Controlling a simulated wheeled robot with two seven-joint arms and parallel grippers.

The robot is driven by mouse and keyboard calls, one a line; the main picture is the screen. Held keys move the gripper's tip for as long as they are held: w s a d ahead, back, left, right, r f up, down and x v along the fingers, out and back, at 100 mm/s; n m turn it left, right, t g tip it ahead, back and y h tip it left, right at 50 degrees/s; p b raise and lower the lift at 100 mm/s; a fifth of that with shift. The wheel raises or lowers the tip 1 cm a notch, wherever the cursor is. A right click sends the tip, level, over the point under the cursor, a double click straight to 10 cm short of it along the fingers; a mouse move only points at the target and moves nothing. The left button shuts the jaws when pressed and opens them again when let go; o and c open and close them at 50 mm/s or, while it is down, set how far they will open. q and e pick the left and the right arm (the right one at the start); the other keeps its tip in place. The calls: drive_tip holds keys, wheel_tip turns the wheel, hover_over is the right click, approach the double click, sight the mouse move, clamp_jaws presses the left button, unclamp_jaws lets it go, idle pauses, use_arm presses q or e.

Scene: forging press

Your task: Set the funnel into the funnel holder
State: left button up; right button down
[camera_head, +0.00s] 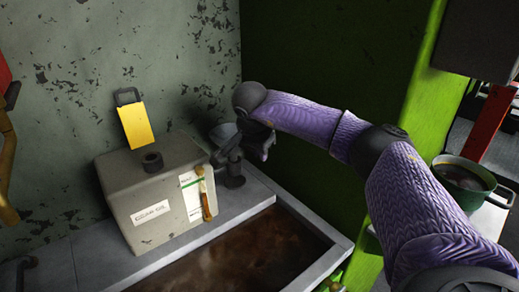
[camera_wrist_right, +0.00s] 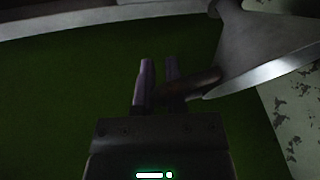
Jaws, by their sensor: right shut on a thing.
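A grey metal funnel (camera_wrist_right: 265,50) fills the upper right of the right wrist view. My right gripper (camera_wrist_right: 158,72) is shut on the funnel's dark handle. In the head view, the small grey-blue funnel (camera_head: 222,132) is beside my right wrist, above the ledge behind the box, and its lower end is hard to make out. A black ring with a hole (camera_head: 152,160), which looks like the funnel holder, sits on top of the grey box (camera_head: 125,190). The funnel is apart from it, to its right. My left gripper is not in view.
A yellow flap (camera_head: 134,124) stands up behind the ring. A wooden-handled tool (camera_head: 206,200) hangs at the box's right side. A trough of brown liquid (camera_head: 240,255) lies in front. The green wall (camera_head: 310,60) is close behind my right arm. A green pot (camera_head: 465,180) stands at right.

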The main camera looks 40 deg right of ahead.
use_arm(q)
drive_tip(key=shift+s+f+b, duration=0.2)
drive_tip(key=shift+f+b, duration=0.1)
use_arm(e)
drive_tip(key=shift+f, duration=0.85)
drive_tip(key=c, duration=0.6)
unclamp_jaws()
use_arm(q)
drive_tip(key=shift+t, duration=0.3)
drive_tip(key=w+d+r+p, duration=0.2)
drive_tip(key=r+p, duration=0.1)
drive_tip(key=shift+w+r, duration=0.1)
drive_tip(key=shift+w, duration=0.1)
use_arm(e)
drive_tip(key=v, duration=1)
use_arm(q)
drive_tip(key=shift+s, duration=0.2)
